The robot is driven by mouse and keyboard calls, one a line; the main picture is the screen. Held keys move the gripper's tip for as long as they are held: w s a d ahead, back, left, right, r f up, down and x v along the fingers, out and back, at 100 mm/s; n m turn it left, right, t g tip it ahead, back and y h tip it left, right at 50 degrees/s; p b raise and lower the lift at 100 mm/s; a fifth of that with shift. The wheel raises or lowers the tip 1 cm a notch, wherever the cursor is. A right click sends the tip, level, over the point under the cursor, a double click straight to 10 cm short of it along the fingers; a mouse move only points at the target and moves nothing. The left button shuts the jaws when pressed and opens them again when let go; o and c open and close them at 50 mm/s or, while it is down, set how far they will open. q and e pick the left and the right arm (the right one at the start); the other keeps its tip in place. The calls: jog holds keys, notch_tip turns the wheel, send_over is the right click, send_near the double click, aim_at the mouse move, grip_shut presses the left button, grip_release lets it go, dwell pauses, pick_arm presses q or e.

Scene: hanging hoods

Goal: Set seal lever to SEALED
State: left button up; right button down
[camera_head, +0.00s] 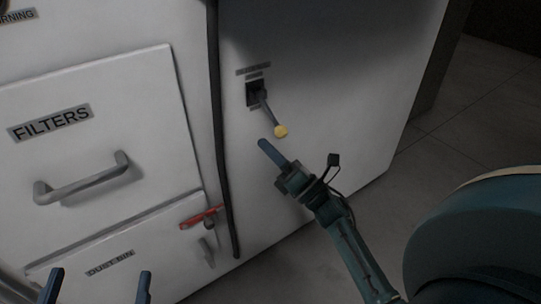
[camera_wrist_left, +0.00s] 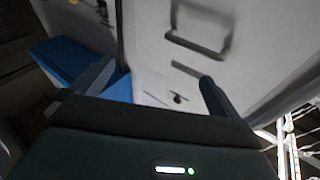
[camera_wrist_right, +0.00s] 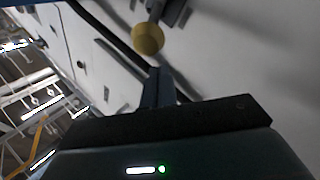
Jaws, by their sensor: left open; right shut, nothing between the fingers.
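The seal lever (camera_head: 269,112) is a dark lever with a yellow ball knob (camera_head: 281,131). It sticks out of a black slot (camera_head: 255,93) in the white cabinet side and slants down to the right. Small labels above and below the slot are too small to read. My right gripper (camera_head: 265,146) is shut and empty, just below and left of the knob, apart from it in the picture. In the right wrist view the yellow knob (camera_wrist_right: 147,38) is just beyond the shut fingers (camera_wrist_right: 158,82). My left gripper (camera_head: 97,285) is open and empty at the lower left, by the DUST BIN drawer.
A FILTERS drawer (camera_head: 90,130) with a grey handle (camera_head: 82,181) is at the left. A red lever (camera_head: 202,217) and a grey latch (camera_head: 207,251) are below it. A black hose (camera_head: 222,170) runs down between the panels. Open floor (camera_head: 480,110) is at the right.

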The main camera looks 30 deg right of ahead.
pick_arm(q)
jog(key=shift+a+f, duration=0.1)
pick_arm(e)
jog(key=shift+s+d+r, duration=0.3)
jog(key=shift+d+r, duration=0.1)
jog(key=shift+d, duration=0.35)
